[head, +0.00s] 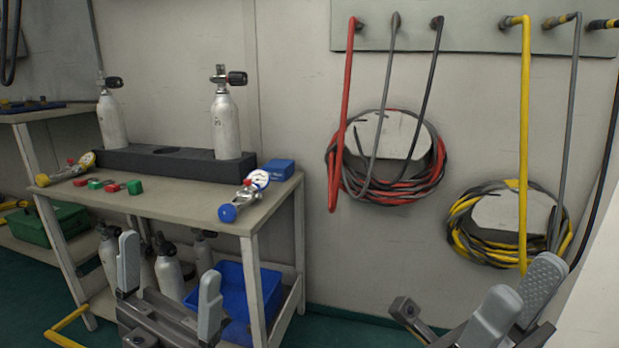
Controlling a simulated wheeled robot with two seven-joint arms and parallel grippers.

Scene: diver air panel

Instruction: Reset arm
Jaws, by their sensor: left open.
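My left gripper (170,258) is at the lower left, in front of the workbench. Its two grey fingers point up and stand wide apart with nothing between them. My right gripper (526,279) is at the lower right, in front of the wall and below the yellow hose coil. Its two fingers are apart, and a textured inner pad shows. I see nothing held in it. Both grippers are clear of the bench top and the hoses, as far as this view shows.
The workbench (180,200) bears a dark block (165,165) with two cylinders, regulators, and small red and green parts. A blue bin (262,293) sits on its lower shelf. Red-black (440,165) and yellow (470,243) hose coils hang on the wall.

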